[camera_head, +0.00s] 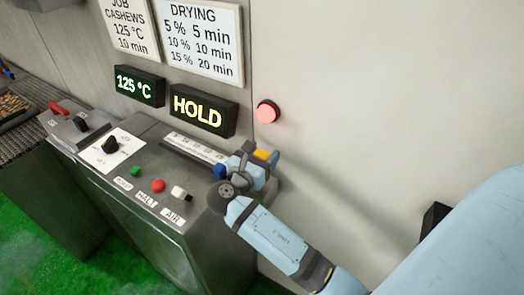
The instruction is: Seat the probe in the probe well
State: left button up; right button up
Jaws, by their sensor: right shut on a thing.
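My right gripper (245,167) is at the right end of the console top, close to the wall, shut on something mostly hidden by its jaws. I take this to be the probe, but its shape is not clear. A small blue piece (220,171) shows at the left of the jaws and a yellow piece (262,155) at their far side; I cannot tell what either belongs to. I cannot make out the probe well; the gripper and arm cover that end of the console. My left gripper is not in view.
The grey console (165,185) carries a scale strip (195,148), a black knob (111,145), and green (135,171), red (158,185) and white (179,193) buttons. Above are a lit HOLD sign (199,111), a 125 °C display (138,86) and a red wall lamp (267,111).

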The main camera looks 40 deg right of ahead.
dwell(0.3)
jog(key=o, duration=1)
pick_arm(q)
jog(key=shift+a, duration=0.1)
pick_arm(e)
jog(key=shift+f, duration=0.1)
